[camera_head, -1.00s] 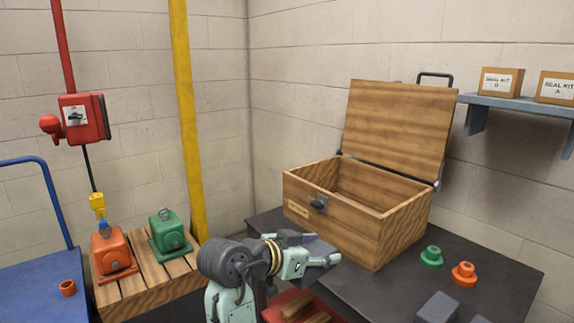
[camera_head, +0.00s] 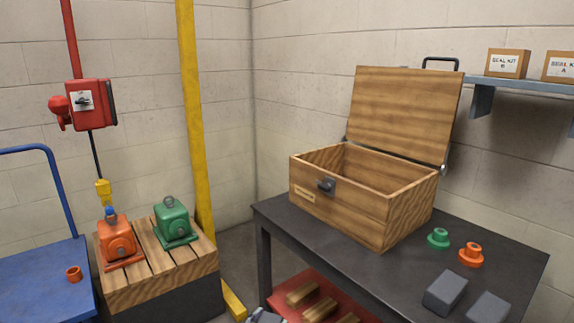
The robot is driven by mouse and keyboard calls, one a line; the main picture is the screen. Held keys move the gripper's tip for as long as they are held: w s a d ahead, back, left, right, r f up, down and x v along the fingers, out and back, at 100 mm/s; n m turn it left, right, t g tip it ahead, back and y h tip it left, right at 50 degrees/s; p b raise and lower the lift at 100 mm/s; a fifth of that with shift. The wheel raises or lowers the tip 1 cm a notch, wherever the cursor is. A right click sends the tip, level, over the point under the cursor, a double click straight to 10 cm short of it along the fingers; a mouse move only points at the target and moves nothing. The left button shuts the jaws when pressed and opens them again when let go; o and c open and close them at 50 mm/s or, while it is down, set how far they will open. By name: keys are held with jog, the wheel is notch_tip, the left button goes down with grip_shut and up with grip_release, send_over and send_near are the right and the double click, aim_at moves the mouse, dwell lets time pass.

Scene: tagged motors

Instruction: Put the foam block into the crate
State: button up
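The wooden crate (camera_head: 388,212) stands on the dark table with its lid (camera_head: 405,112) open and tilted back against the wall side. Its visible inside looks empty, but the front wall hides the floor of it. Two plain grey blocks, one (camera_head: 445,292) and another (camera_head: 487,308) cut by the bottom edge, lie apart at the table's front right. They look like foam, but I cannot tell for sure. My gripper is not clearly in view. Only a small grey piece, likely of my arm, shows at the bottom edge, left of the red lower shelf.
A green flanged part (camera_head: 438,239) and an orange one (camera_head: 470,255) stand right of the crate on the table (camera_head: 365,277). Wooden pieces lie on the red shelf (camera_head: 284,293) below. Orange (camera_head: 118,244) and green (camera_head: 175,223) motors sit on a pallet (camera_head: 148,290) at left.

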jog(key=s+f+n+y+b, duration=0.1)
jog(key=s+f+n+y, duration=0.1)
jog(key=f, duration=0.6)
jog(key=s+f+n+y+b, duration=0.1)
jog(key=s+f+y+b, duration=0.15)
jog(key=f, duration=0.45)
jog(key=d+n+y, duration=0.1)
jog(key=d+n+y+b, duration=0.1)
jog(key=d+n, duration=0.1)
jog(key=d+n+y+b, duration=0.1)
jog(key=y, duration=0.1)
jog(key=shift+w+d+f, duration=0.35)
jog(key=shift+w, duration=0.05)
jog(key=shift+d, duration=0.1)
